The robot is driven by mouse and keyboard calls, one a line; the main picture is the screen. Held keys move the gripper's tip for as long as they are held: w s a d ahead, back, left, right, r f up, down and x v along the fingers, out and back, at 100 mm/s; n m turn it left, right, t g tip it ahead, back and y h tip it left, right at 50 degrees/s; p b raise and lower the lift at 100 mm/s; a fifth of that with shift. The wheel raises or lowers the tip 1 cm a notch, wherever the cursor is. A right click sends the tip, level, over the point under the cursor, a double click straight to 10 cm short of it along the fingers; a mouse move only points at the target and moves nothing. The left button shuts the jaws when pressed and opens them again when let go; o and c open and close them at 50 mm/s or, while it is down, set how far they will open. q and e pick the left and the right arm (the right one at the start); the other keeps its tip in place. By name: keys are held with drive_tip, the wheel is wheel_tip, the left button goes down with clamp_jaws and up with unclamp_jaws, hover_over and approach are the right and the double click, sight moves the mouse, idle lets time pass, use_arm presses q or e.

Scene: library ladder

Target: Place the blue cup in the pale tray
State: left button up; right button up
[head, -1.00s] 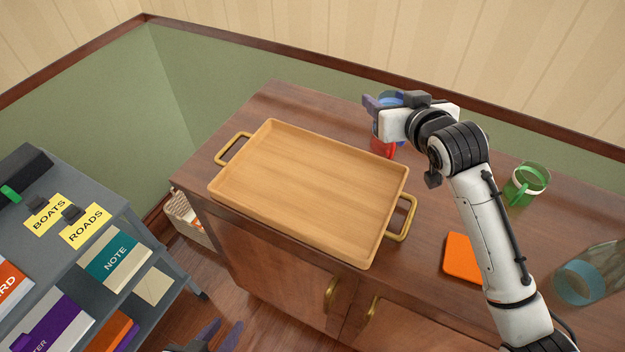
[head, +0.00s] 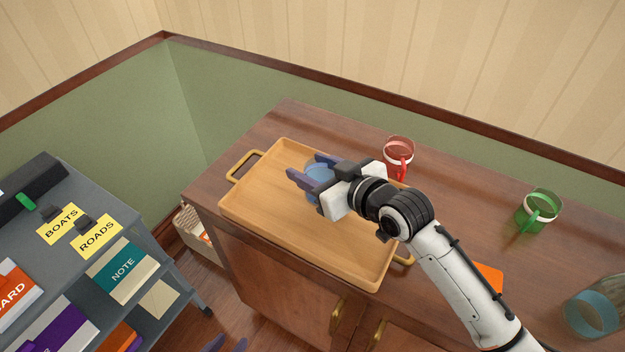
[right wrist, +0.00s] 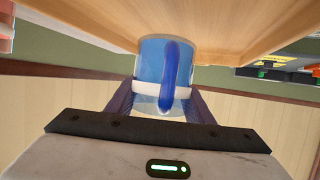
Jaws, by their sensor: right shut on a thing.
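The blue cup (head: 319,171) is between the fingers of my right gripper (head: 311,170), which is shut on it. In the head view both are over the far middle part of the pale wooden tray (head: 265,210). In the right wrist view the blue cup (right wrist: 150,60) shows its dark blue handle and a white band, with the tray's wood (right wrist: 232,25) beyond it. I cannot tell whether the cup touches the tray floor. My left gripper (head: 227,344) shows only its fingertips at the bottom edge, apart, with nothing seen between them.
The tray has brass handles and stands on a brown cabinet (head: 450,190). A red mug (head: 398,150) is behind the tray's right end. A green mug (head: 538,210), a glass jar (head: 592,312) and an orange item (head: 489,276) are to the right. A grey shelf (head: 150,215) stands at left.

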drive_tip(key=shift+f, duration=1.55)
drive_tip(key=shift+f, duration=0.15)
drive_tip(key=o, duration=1.1)
drive_tip(key=shift+o, duration=0.2)
drive_tip(key=v, duration=1.2)
drive_tip(key=shift+r, duration=0.2)
